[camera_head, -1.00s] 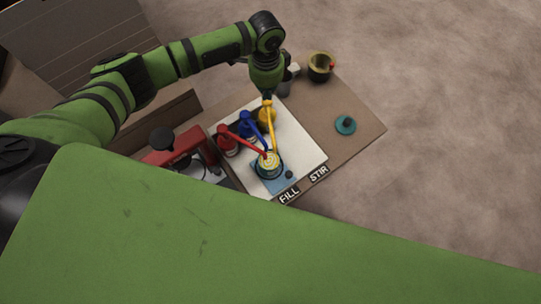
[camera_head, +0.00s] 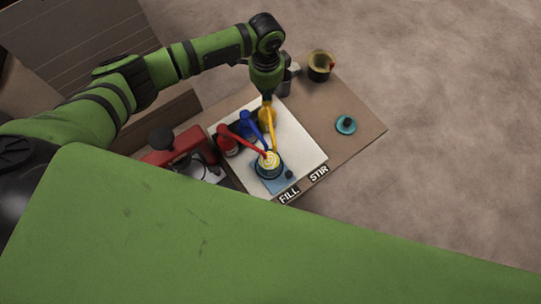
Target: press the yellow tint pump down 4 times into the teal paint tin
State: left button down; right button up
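My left gripper (camera_head: 267,97) points down at the top of the yellow tint pump (camera_head: 267,117), at the back of the white board. It looks to be at or on the pump head; contact and finger opening are too small to tell. The yellow pump's long spout reaches forward over the teal paint tin (camera_head: 259,172). The tin is open, with pale yellow paint showing inside, and stands on a blue patch near the FILL label. My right gripper is not in view.
A blue pump (camera_head: 247,122) and a red pump (camera_head: 227,146) stand left of the yellow one, their spouts also over the tin. A teal lid (camera_head: 346,125) lies at right, a dark pot (camera_head: 320,66) stands behind, and a red machine (camera_head: 181,147) is at left.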

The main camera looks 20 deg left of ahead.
pick_arm(q)
jog(key=shift+s+f+b, duration=0.1)
jog(key=shift+f+b, duration=0.45)
jog(key=shift+f, duration=0.75)
jog(key=shift+r+p, duration=1.75)
jog(key=shift+p, duration=0.4)
jog(key=shift+f, duration=0.2)
